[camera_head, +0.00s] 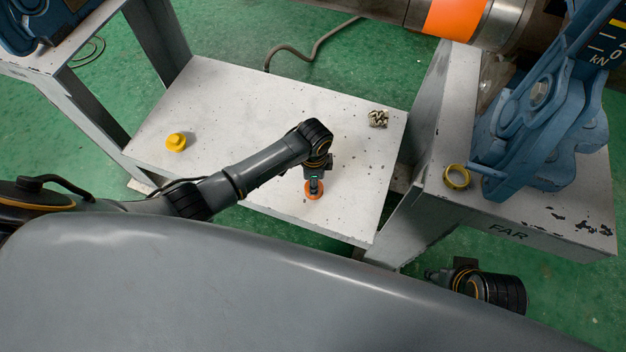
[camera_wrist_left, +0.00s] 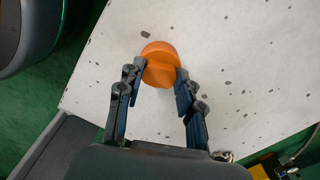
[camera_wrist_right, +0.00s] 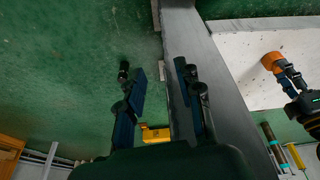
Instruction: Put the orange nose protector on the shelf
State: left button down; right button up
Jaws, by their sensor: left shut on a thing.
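The orange nose protector (camera_head: 312,194) is a small round piece over the front part of the white speckled shelf (camera_head: 260,120). My left gripper (camera_head: 314,186) points down and is shut on it. In the left wrist view the protector (camera_wrist_left: 160,60) sits between the two fingertips (camera_wrist_left: 160,80). It also shows in the right wrist view (camera_wrist_right: 272,62) at the end of my left gripper. I cannot tell whether it touches the shelf. My right gripper (camera_wrist_right: 160,75) is open and empty, low beside the grey frame; its fingers are barely visible in the head view.
A yellow knobbed piece (camera_head: 176,142) stands on the shelf's left, and a small metal chain-like heap (camera_head: 378,118) at its back right. A yellow ring (camera_head: 457,177) lies on the right grey stand (camera_head: 545,220), beside a blue vise (camera_head: 540,110). The shelf's middle is clear.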

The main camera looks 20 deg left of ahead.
pick_arm(q)
jog(key=c, duration=0.9)
grip_release()
jog(key=shift+f, duration=0.1)
jog(key=shift+o, duration=0.2)
pick_arm(e)
jog(key=shift+r, duration=0.15)
pick_arm(q)
jog(key=shift+r, duration=0.3)
notch_tip(320, 180, up, 12)
jog(key=p, duration=0.4)
jog(key=shift+f, duration=0.15)
pick_arm(e)
notch_tip(320, 180, down, 15)
jog(key=shift+s+g, duration=0.4)
pick_arm(q)
jog(key=s+f+n+t+h, duration=0.1)
jog(key=s+f+n+h, duration=0.1)
jog(key=s+f+n, duration=0.45)
jog(key=s+a+f+n+t, duration=0.1)
jog(key=s+a+f+n, duration=0.1)
jog(key=s, duration=0.4)
jog(key=s+a+f+n+y, duration=0.1)
jog(key=s+a+f+n, duration=0.2)
jog(key=s+a+f, duration=0.1)
jog(key=s+a, duration=0.1)
jog(key=s, duration=0.1)
jog(key=shift+s+f+t+y, duration=0.3)
jog(key=shift+t, duration=0.1)
